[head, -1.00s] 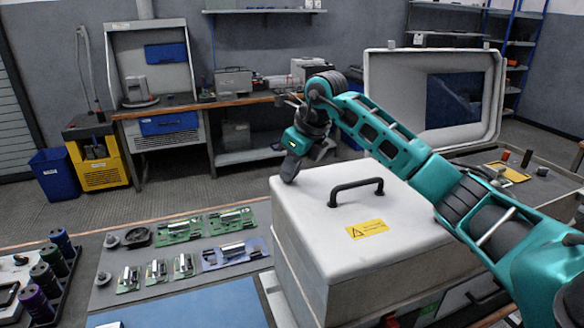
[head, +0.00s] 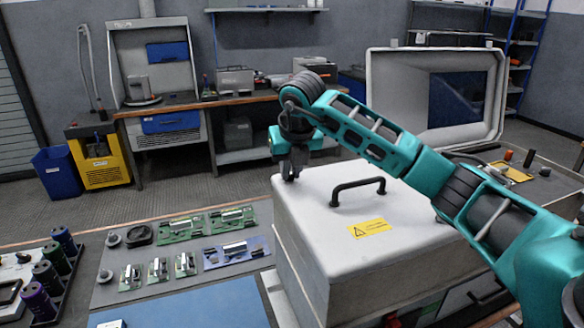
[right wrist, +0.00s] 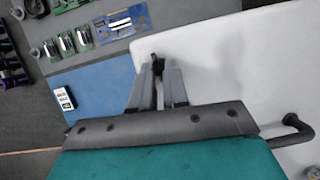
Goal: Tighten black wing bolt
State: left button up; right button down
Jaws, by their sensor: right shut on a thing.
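The light grey box lid (head: 320,190) has a black handle (head: 357,190) and a yellow warning label (head: 369,228). My right gripper (head: 290,172) is at the lid's far left corner, pointing down. In the right wrist view its fingers (right wrist: 158,72) are shut on the small black wing bolt (right wrist: 158,64) at the lid's edge. Only the top of the bolt shows between the fingertips; its shaft is hidden. In the head view the fingers cover the bolt. My left gripper is in no view.
Green and blue circuit boards (head: 233,252) lie on the grey mat left of the box. A rack of dark cylinders (head: 50,275) stands at the far left. An open case with a screen (head: 455,98) stands behind the box. My right arm crosses above the lid.

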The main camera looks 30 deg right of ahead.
jog(key=m, duration=0.2)
jog(key=m+h, duration=0.1)
jog(key=shift+w+a+r+m+g, duration=0.15)
jog(key=shift+m+g, duration=0.15)
jog(key=shift+m, duration=0.1)
jog(key=m, duration=0.1)
jog(key=m+g+h, duration=0.1)
jog(key=m, duration=0.1)
jog(key=shift+w+a+m, duration=0.1)
jog(key=shift+w+m, duration=0.05)
jog(key=shift+m, duration=0.15)
jog(key=m, duration=0.2)
jog(key=m+g, duration=0.1)
jog(key=m, duration=0.1)
jog(key=m+g+h, duration=0.1)
jog(key=m, duration=0.1)
jog(key=shift+w+a+r, duration=0.1)
jog(key=shift+w, duration=0.2)
jog(key=m, duration=0.2)
jog(key=m+g, duration=0.1)
jog(key=m, duration=0.1)
jog(key=m+g, duration=0.1)
jog(key=shift+w+m, duration=0.25)
jog(key=shift+m, duration=0.15)
jog(key=shift+w+m+g+y, duration=0.1)
jog(key=shift+m+g+y, duration=0.25)
jog(key=shift+m, duration=0.6)
jog(key=shift+w+m+g+y, duration=0.1)
jog(key=shift+m+g+y, duration=0.25)
jog(key=shift+m, duration=0.6)
